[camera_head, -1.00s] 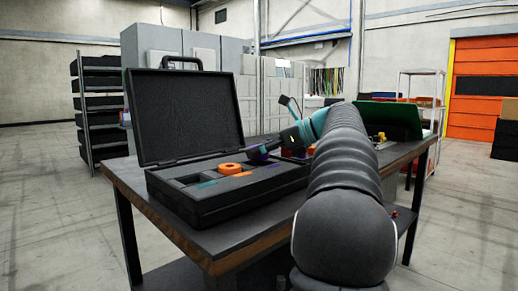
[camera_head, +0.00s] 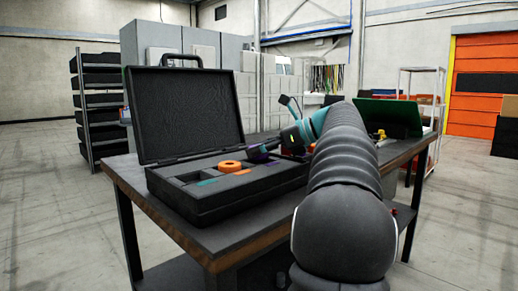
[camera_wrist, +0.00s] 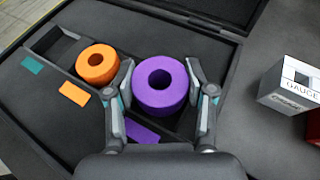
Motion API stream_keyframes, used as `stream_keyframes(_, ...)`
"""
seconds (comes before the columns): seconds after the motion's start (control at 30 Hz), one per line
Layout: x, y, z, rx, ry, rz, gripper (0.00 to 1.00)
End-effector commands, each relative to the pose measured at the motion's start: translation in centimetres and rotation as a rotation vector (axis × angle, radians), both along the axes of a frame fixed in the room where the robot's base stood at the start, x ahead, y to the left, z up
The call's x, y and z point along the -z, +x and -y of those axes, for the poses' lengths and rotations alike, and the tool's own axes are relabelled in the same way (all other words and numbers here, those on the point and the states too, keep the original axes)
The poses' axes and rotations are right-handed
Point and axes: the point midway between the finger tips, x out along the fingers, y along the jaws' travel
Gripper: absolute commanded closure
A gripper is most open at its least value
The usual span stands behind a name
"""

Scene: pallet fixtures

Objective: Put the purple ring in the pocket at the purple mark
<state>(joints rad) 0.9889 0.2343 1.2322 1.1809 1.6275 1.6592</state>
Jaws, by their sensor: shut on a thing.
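My gripper (camera_wrist: 160,76) is shut on the purple ring (camera_wrist: 143,94), one finger on each side of it. The ring lies flat, hole facing up, over the right part of the open black case (camera_head: 222,213). The purple mark (camera_wrist: 141,132) is on the case's insert, just below the ring in the wrist view. The ring covers the area beside this mark, so the pocket there is hidden. I cannot tell whether the ring is above the pocket or partly in it. In the head view my gripper (camera_head: 272,148) is small and dark over the case's right end.
An orange ring (camera_wrist: 83,72) sits in the insert, left of my gripper, beside an orange mark (camera_wrist: 74,94). A teal mark (camera_wrist: 32,64) lies beside an empty pocket (camera_wrist: 62,50). A grey gauge block (camera_wrist: 292,88) stands right of the case. The raised lid (camera_head: 185,115) stands behind.

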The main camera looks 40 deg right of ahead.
Motion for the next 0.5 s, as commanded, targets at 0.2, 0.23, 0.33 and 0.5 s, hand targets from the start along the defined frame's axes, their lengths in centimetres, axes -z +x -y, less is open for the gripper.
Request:
stream_keyframes(0.2, 0.4, 0.0, -0.01, 0.0, 0.0, 0.0, 0.87)
stream_keyframes(0.23, 0.46, 0.0, -0.01, 0.0, 0.0, 0.0, 0.87)
stream_keyframes(0.33, 0.63, -0.01, -0.01, 0.0, 0.0, 0.0, 0.87)
stream_keyframes(0.5, 0.91, -0.01, -0.02, 0.0, 0.0, 0.0, 0.87)
